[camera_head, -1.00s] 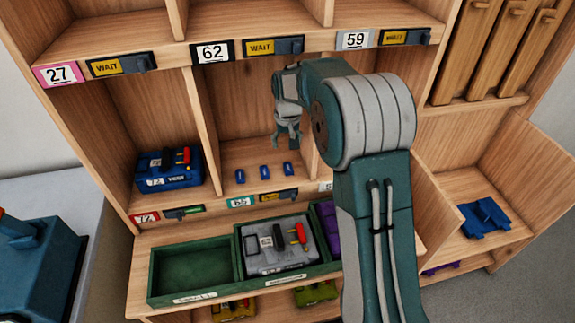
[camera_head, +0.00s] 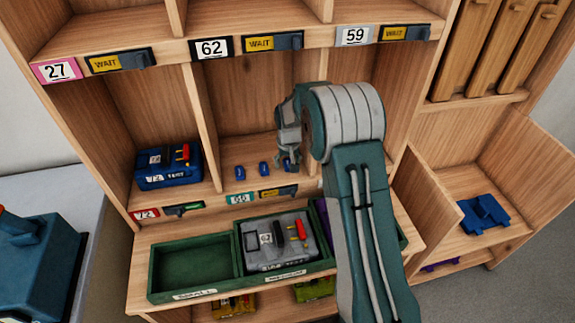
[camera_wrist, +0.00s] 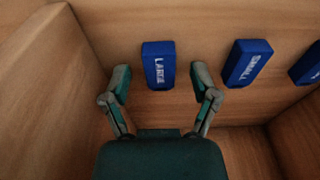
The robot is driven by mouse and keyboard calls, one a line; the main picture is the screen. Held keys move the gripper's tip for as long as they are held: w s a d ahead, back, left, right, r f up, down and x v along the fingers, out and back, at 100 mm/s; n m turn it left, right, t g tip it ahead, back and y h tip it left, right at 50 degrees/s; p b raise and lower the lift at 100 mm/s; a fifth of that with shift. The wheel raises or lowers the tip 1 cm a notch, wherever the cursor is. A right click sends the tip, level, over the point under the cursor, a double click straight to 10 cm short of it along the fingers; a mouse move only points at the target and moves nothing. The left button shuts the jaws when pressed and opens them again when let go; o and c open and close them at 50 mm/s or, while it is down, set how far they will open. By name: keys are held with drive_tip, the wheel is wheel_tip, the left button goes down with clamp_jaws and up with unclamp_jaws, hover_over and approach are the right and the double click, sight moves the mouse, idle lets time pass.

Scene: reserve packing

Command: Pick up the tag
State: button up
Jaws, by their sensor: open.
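Several small blue tags lie on the floor of the middle cubby. In the wrist view, the tag marked LARGE (camera_wrist: 158,64) lies between the fingertips of my gripper (camera_wrist: 160,76), with a gap on each side. My gripper is open and holds nothing. The tag marked SMALL (camera_wrist: 247,62) lies to the right, and another blue tag (camera_wrist: 308,64) is cut off at the right edge. In the head view, my gripper (camera_head: 287,163) is low over the right end of the row and partly hides that tag. Two tags show clear of it, a left one (camera_head: 240,172) and a middle one (camera_head: 263,169).
Wooden dividers (camera_head: 207,128) bound the cubby. A blue case (camera_head: 168,166) sits in the cubby to the left. Below are an empty green tray (camera_head: 152,276) and a grey case (camera_head: 277,246) in a green compartment. A blue object (camera_head: 484,214) lies in the right bin.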

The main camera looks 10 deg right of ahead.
sight(287, 163)
drive_tip(key=c, duration=0.9)
drive_tip(key=shift+r, duration=0.15)
drive_tip(key=shift+r, duration=0.2)
drive_tip(key=r, duration=0.3)
drive_tip(key=shift+s+r, duration=0.1)
drive_tip(key=shift+s, duration=0.15)
drive_tip(key=s+r, duration=0.3)
drive_tip(key=s, duration=0.1)
drive_tip(key=s+r, duration=0.3)
drive_tip(key=s, duration=0.2)
drive_tip(key=s+r, duration=0.3)
drive_tip(key=s, duration=0.1)
drive_tip(key=shift+s+a+r, duration=0.1)
drive_tip(key=shift+s+a, duration=0.15)
drive_tip(key=shift+a, duration=0.1)
drive_tip(key=shift+s, duration=0.1)
